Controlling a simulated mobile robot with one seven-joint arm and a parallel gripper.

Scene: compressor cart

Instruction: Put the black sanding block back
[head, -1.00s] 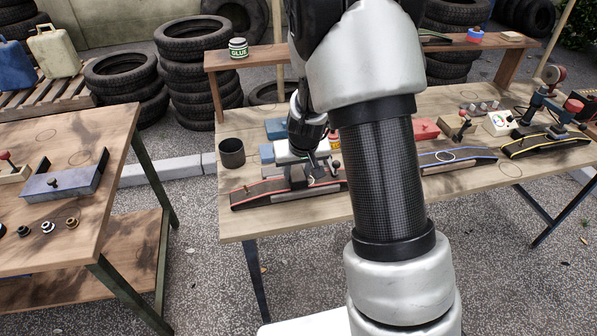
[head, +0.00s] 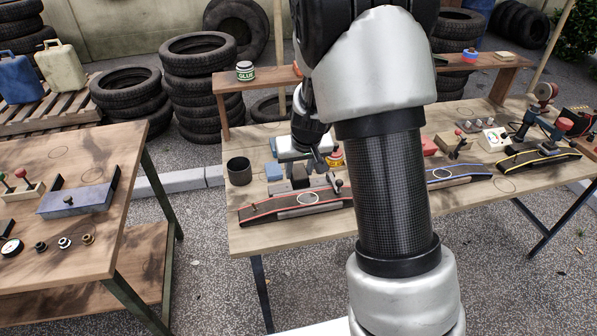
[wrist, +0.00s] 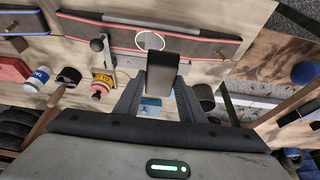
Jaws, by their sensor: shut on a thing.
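My gripper (wrist: 160,98) is shut on the black sanding block (wrist: 163,72), a dark block that sticks out past the fingertips in the wrist view. In the head view my gripper (head: 290,168) is over the right-hand table, behind the red-edged black strip (head: 262,213). The strip also shows at the top of the wrist view (wrist: 190,37), with a pale ring (wrist: 150,40) just beyond the block. A blue block (wrist: 150,106) shows between the fingers. I cannot tell the block's height above the table.
A dark cup (head: 239,172) stands left of my gripper. A red-capped bottle (wrist: 103,86) and a red box (wrist: 13,70) are on its other side. A blue-edged strip (head: 455,176) lies farther right. A raised shelf (head: 275,76) spans the table's back.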

